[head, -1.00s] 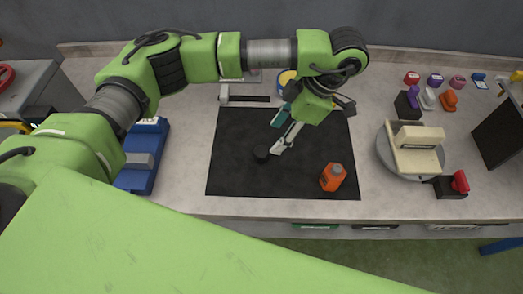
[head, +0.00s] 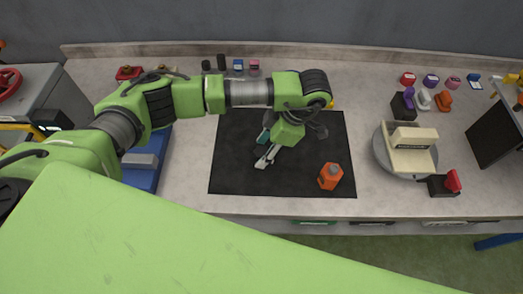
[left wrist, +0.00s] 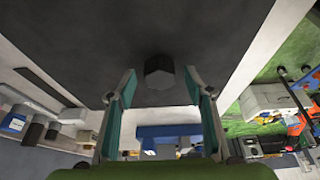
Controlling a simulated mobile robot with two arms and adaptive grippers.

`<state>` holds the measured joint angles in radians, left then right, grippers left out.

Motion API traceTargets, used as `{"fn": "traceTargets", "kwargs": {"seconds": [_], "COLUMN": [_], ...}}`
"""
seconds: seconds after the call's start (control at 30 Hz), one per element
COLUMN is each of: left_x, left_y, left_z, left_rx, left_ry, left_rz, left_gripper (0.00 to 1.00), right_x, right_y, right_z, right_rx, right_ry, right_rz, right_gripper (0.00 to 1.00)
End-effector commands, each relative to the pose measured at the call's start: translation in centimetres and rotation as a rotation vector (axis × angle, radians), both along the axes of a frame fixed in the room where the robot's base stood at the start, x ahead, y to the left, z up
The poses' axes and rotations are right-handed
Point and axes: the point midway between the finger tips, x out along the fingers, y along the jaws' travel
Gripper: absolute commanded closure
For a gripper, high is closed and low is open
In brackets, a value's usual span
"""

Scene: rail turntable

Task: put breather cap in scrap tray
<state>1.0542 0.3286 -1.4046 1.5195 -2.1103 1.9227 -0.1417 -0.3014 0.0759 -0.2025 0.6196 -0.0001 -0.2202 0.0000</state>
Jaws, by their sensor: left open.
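The dark, short round piece that I take for the breather cap shows in the left wrist view (left wrist: 159,72) on the black mat (head: 228,172). It lies beyond and between the fingertips of my left gripper (head: 262,150), with mat showing on both sides of it. The left gripper is open, teal pads facing each other, in the left wrist view (left wrist: 157,92). In the head view the gripper and arm hide the cap. I cannot tell which container is the scrap tray. A blue bin or block (head: 146,170) stands left of the mat. My right gripper is out of view.
A cream machine on a round grey turntable (head: 408,174) stands to the right. Several small coloured parts line the back. The mat's left side is clear.

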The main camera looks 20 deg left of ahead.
Motion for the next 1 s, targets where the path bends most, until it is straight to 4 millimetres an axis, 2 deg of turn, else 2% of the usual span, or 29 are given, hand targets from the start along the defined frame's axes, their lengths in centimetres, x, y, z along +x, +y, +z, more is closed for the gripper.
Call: {"fn": "traceTargets", "kwargs": {"seconds": [0.07,0.2,0.23,0.33,0.37,0.67,0.87,1.0], "left_x": [0.0,0.0,0.0,0.0,0.0,0.1,0.2,-0.8], "left_y": [0.0,0.0,0.0,0.0,0.0,0.0,0.0,-1.8], "left_z": [0.0,0.0,0.0,0.0,0.0,0.5,2.8,5.5], "left_rx": [0.000,0.000,0.000,0.000,0.000,-0.001,-0.003,-0.001], "left_ry": [0.000,0.000,0.000,0.000,0.000,-0.001,-0.005,-0.007], "left_rz": [0.000,0.000,0.000,0.000,0.000,0.000,-0.001,-0.007], "left_gripper": [0.53,0.89,0.91,0.91,0.94,0.94,0.94,0.94], "right_x": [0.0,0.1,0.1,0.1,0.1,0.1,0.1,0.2], "right_y": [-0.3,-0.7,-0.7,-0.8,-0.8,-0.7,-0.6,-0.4], "right_z": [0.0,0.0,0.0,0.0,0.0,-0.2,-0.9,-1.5], "right_rx": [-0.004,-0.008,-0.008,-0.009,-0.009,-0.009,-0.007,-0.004], "right_ry": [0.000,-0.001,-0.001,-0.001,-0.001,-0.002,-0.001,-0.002], "right_rz": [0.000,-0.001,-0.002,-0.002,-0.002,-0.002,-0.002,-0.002], "right_gripper": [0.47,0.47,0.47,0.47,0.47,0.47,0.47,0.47]}}
